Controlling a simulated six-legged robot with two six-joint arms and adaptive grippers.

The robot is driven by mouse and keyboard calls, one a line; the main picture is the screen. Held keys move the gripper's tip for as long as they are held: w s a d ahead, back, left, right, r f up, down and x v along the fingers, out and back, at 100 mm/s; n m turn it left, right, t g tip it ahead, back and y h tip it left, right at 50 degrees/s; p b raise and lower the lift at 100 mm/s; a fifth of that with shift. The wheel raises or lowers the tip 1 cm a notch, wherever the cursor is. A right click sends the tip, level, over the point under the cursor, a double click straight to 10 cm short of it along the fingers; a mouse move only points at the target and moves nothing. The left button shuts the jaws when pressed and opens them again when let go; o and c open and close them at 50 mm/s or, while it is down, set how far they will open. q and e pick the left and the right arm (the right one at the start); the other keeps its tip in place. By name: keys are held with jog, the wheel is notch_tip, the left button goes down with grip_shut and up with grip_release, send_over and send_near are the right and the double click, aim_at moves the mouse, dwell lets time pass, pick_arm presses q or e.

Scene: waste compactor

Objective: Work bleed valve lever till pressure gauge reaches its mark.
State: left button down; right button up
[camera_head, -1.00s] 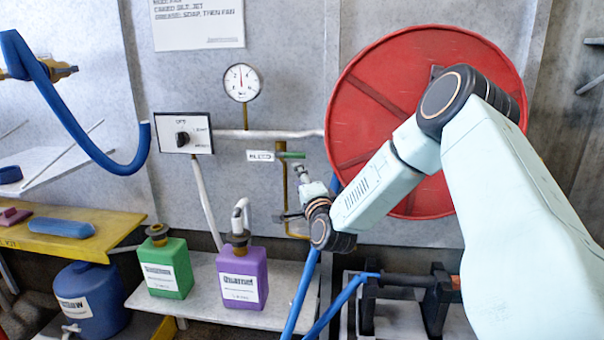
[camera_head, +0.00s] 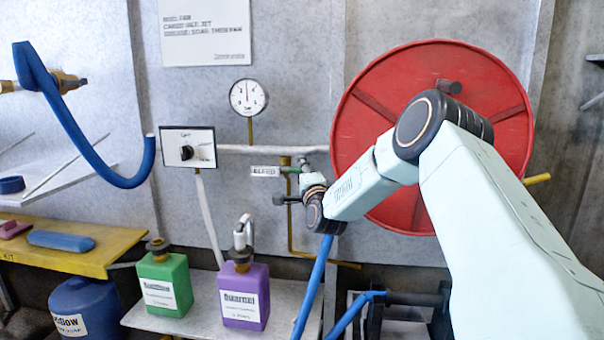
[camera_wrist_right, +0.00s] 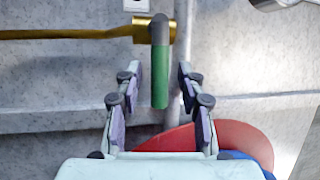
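The pressure gauge (camera_head: 249,97) is a round white dial on the wall, its needle pointing roughly up; its mark is too small to read. Below it, beside the BLEED label (camera_head: 266,171), is the bleed valve lever (camera_head: 289,170) with a green handle, partly hidden by my right gripper (camera_head: 305,168). In the right wrist view the green lever (camera_wrist_right: 160,84) hangs from a brass pipe fitting. My right gripper (camera_wrist_right: 158,76) is open, a finger on either side of the lever with gaps between. My left gripper is out of view.
A large red disc (camera_head: 400,100) is behind my right arm. A switch box (camera_head: 188,148) is left of the lever. Green (camera_head: 165,285) and purple (camera_head: 244,295) bottles stand on the shelf below. A blue hose (camera_head: 314,285) runs under the gripper.

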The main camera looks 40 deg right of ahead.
jog(key=shift+d, duration=0.1)
jog(key=shift+w+a, duration=0.15)
jog(key=shift+a, duration=0.1)
jog(key=shift+c, duration=1.3)
jog(key=shift+d, duration=0.15)
jog(key=c, duration=0.3)
grip_shut()
